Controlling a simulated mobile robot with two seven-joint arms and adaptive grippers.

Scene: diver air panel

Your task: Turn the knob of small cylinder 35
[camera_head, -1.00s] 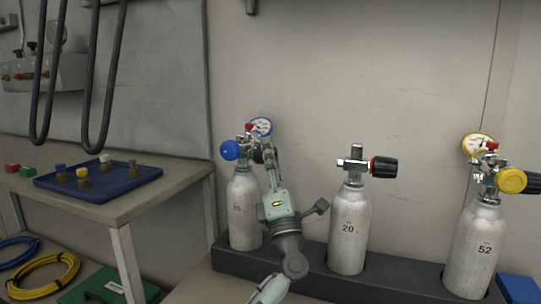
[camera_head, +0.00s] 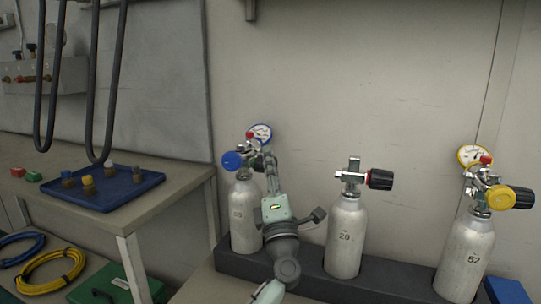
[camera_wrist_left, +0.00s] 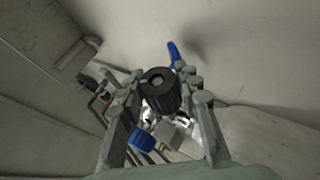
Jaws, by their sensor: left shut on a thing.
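Small cylinder 35 (camera_head: 243,215) is the silver cylinder at the left of the rack, its number faint and hard to read. Its valve carries a blue knob (camera_head: 232,160) and a blue-rimmed gauge (camera_head: 261,133). My left gripper (camera_head: 267,162) is at the right side of this valve. In the left wrist view, a black ribbed knob (camera_wrist_left: 160,90) sits between the fingers of my left gripper (camera_wrist_left: 162,98), which is shut on it. The blue knob (camera_wrist_left: 142,140) is below it there. My right gripper is not in view.
Cylinder 20 (camera_head: 345,240) with a black knob stands to the right in the dark rack (camera_head: 312,278). Cylinder 52 (camera_head: 467,255) with a yellow knob is farther right. A bench at left bears a blue tray (camera_head: 130,195). Black hoses (camera_head: 92,110) hang above it.

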